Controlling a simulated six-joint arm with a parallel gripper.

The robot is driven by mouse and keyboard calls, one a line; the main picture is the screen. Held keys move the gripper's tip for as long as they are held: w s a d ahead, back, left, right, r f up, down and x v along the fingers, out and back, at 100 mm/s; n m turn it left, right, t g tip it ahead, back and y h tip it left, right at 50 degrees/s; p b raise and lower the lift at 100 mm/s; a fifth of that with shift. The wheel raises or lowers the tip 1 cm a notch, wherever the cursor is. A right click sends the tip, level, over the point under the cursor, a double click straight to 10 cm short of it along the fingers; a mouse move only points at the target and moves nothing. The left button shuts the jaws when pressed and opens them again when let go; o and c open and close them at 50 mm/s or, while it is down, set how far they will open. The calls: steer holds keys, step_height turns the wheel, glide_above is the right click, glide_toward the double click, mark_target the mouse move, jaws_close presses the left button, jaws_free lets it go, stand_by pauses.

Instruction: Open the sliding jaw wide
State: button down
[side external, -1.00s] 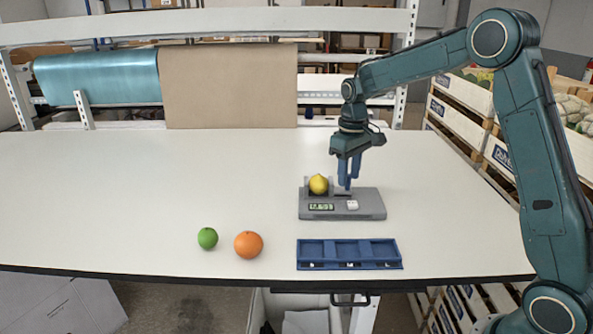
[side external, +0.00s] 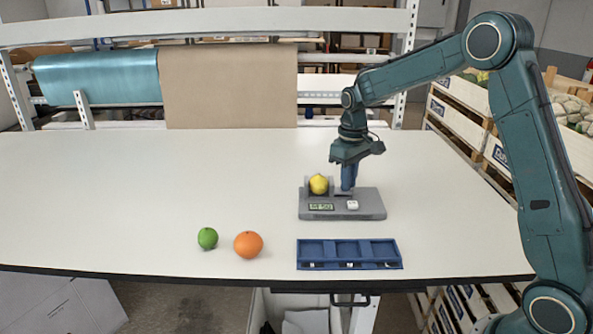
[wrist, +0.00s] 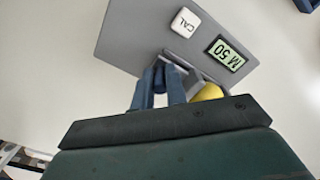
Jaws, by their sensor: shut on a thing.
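The grey caliper-like gauge (side external: 375,203) sits on the white table, with a CAL button (wrist: 185,22) and a display (wrist: 226,54) reading M 50. A yellow lemon (side external: 318,184) rests at the gauge's left end, beside the upright sliding jaw (wrist: 190,68). My gripper (side external: 348,188) points straight down just right of the lemon. Its blue fingers are shut on the sliding jaw's grip, which shows as a dark piece between the fingertips in the wrist view (wrist: 162,80). The fingers hide part of the jaw and the slot.
A blue tray (side external: 348,266) with three compartments lies in front of the gauge near the table's front edge. A green lime (side external: 207,238) and an orange (side external: 248,244) lie left of it. The table's left side and back are clear.

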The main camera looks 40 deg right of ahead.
mark_target(364, 194)
steer(key=shift+s+d, duration=1.55)
steer(key=shift+d, duration=0.05)
steer(key=c, duration=1.5)
jaws_free()
steer(key=shift+s, duration=0.1)
steer(key=shift+o, duration=0.5)
steer(key=shift+r, duration=0.1)
steer(key=shift+r, duration=0.25)
step_height(364, 194, up, 13)
